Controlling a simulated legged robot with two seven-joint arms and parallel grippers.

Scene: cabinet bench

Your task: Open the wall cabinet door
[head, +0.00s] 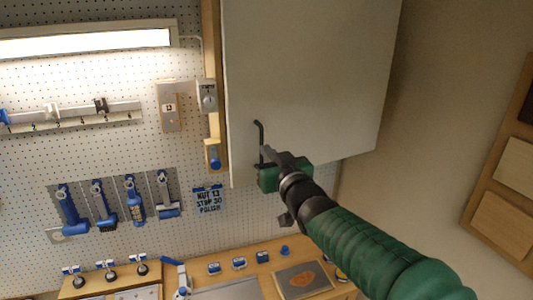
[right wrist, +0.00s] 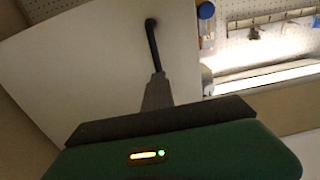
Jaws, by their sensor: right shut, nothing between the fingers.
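The wall cabinet door (head: 310,80) is a plain pale panel in the upper middle of the head view. It also fills much of the right wrist view (right wrist: 95,60). Its black bar handle (head: 260,135) stands upright near the lower left corner. My right gripper (head: 266,152) is at the lower end of the handle, fingers shut. In the right wrist view the handle (right wrist: 152,42) runs up from just beyond the fingertips (right wrist: 157,80). I cannot tell whether the fingers touch it, or whether the door is slightly ajar. My left gripper is not in view.
A wooden cabinet side (head: 212,60) shows left of the door. A pegboard (head: 120,160) carries hanging blue tools (head: 133,200) and a lit lamp (head: 90,42). A bench (head: 255,272) with small items lies below. A wooden-framed board (head: 500,190) hangs at the right.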

